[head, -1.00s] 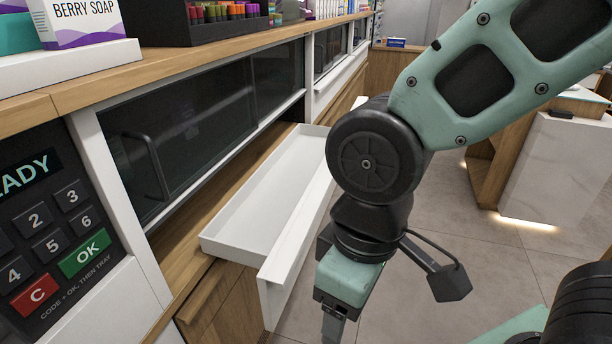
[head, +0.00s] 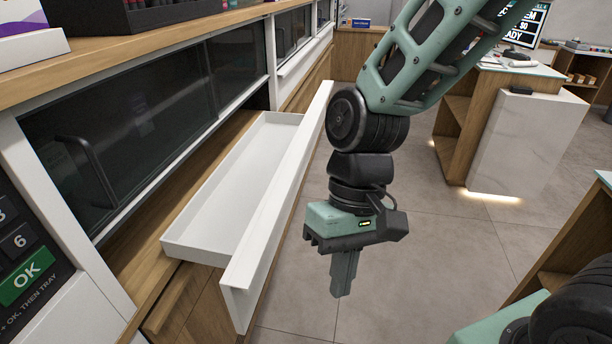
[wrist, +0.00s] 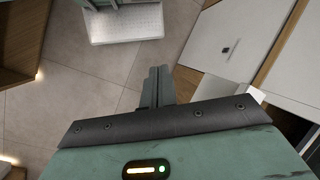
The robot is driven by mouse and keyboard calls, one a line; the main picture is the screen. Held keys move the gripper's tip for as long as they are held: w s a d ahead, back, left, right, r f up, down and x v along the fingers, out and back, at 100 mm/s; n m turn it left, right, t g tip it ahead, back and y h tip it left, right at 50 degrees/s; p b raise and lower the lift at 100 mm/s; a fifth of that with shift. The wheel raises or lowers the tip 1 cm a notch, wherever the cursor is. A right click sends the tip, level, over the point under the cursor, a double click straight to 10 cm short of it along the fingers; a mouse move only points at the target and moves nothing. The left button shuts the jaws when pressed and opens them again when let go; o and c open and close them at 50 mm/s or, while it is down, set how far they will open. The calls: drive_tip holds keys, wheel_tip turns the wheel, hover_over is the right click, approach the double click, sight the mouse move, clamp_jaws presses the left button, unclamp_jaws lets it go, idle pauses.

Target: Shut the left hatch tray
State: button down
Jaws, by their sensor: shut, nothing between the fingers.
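The white hatch tray (head: 215,205) is pulled out from under the dark sliding-glass hatch (head: 150,115) in the head view. It is shallow and empty, with a tall white front panel (head: 275,215) along its right side. My gripper (head: 341,292) points down to the right of this panel, in front of it, with a visible gap of floor between them. Its fingers are together and hold nothing. The wrist view shows the closed fingers (wrist: 157,75) over the floor. I cannot clearly identify the tray in the wrist view.
A keypad with a green OK key (head: 27,277) is at the lower left. A wooden counter ledge (head: 160,45) runs above the hatch. A second hatch (head: 293,35) lies further along. Tiled floor (head: 420,250) is clear to the right, before a white and wood counter (head: 525,140).

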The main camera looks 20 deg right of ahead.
drive_tip(key=w+d+f+m+t+y, duration=0.1)
drive_tip(key=w+d+f+m+y, duration=0.1)
drive_tip(key=w+m+y, duration=0.4)
drive_tip(key=w+d+f+m+y, duration=0.2)
drive_tip(key=w+m+y, duration=0.3)
drive_tip(key=w+m, duration=0.3)
drive_tip(key=w+d+f+m+t+y, duration=0.2)
drive_tip(key=w+d+f+m+t, duration=0.2)
drive_tip(key=w+d+m+t, duration=0.9)
drive_tip(key=w+a+n+g+p, duration=0.1)
drive_tip(key=w+a+p, duration=0.3)
drive_tip(key=a, duration=0.7)
drive_tip(key=shift+w+a, duration=0.15)
drive_tip(key=shift+w, duration=0.4)
drive_tip(key=b, duration=0.5)
hover_over(228, 189)
drive_tip(key=d, duration=0.1)
drive_tip(key=shift+s, duration=0.35)
drive_tip(key=shift+w+a, duration=0.2)
drive_tip(key=shift+a, duration=0.05)
drive_tip(key=shift+w+a+r, duration=0.1)
drive_tip(key=shift+a+r, duration=0.1)
drive_tip(key=shift+r, duration=0.15)
